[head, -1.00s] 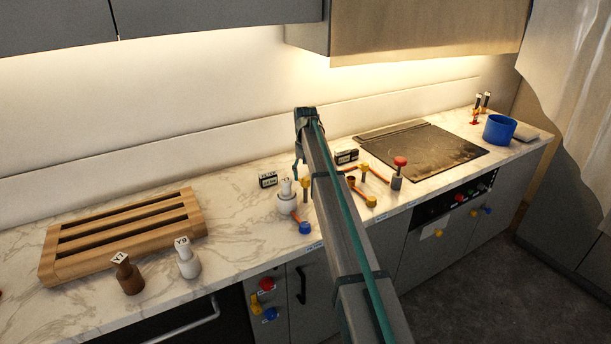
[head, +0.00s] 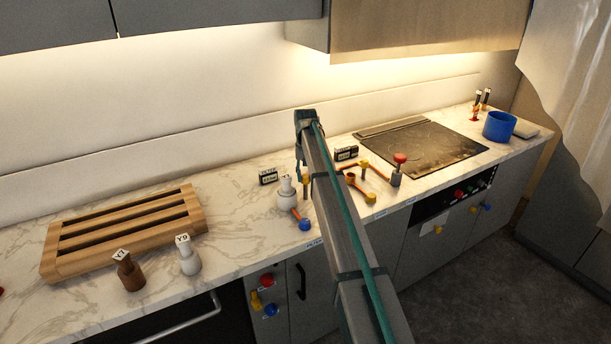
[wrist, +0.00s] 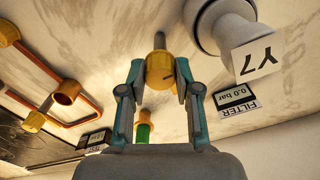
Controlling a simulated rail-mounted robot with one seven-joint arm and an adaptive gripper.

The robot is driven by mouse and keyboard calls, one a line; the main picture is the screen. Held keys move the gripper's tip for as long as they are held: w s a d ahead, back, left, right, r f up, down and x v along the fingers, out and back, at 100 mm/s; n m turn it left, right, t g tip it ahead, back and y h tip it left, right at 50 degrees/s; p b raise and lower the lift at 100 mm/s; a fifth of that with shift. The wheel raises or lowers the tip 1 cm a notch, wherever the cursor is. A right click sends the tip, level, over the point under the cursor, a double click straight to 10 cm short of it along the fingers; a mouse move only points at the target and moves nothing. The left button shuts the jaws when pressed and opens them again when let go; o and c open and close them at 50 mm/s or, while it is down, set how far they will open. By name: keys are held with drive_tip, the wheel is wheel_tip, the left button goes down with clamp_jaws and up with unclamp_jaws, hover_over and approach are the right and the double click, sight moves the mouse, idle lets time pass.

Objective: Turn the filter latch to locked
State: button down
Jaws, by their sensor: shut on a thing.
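My gripper (wrist: 160,78) is shut on a small yellow knob (wrist: 159,64) in the wrist view, with one teal finger on each side. The knob has a dark mark on its face and a short shaft. I take it for the filter latch; its locked position cannot be read. The white filter housing (wrist: 215,22) with a Y7-like tag stands close beside it, and also shows in the head view (head: 287,200). A filter display (wrist: 234,96) reads 0.0 bar. In the head view my arm hides most of the gripper.
Orange pipes with yellow fittings (wrist: 64,92) lie to one side. A blue knob on an orange lever (head: 304,224) is in front of the housing. A wooden rack (head: 125,235), brown bottle (head: 130,275) and white bottle (head: 189,262) stand left; a hob (head: 420,150) and blue pot (head: 499,126) right.

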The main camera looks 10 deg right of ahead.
drive_tip(key=shift+n, duration=0.3)
drive_tip(key=n+b, duration=0.1)
drive_tip(key=n, duration=0.2)
drive_tip(key=n+b, duration=0.1)
drive_tip(key=n, duration=0.4)
drive_tip(key=n+b, duration=0.1)
drive_tip(key=n, duration=0.3)
drive_tip(key=shift+n, duration=0.3)
drive_tip(key=n, duration=0.4)
drive_tip(key=shift+w+n, duration=0.1)
drive_tip(key=shift+n, duration=0.2)
drive_tip(key=c, duration=0.8)
unclamp_jaws()
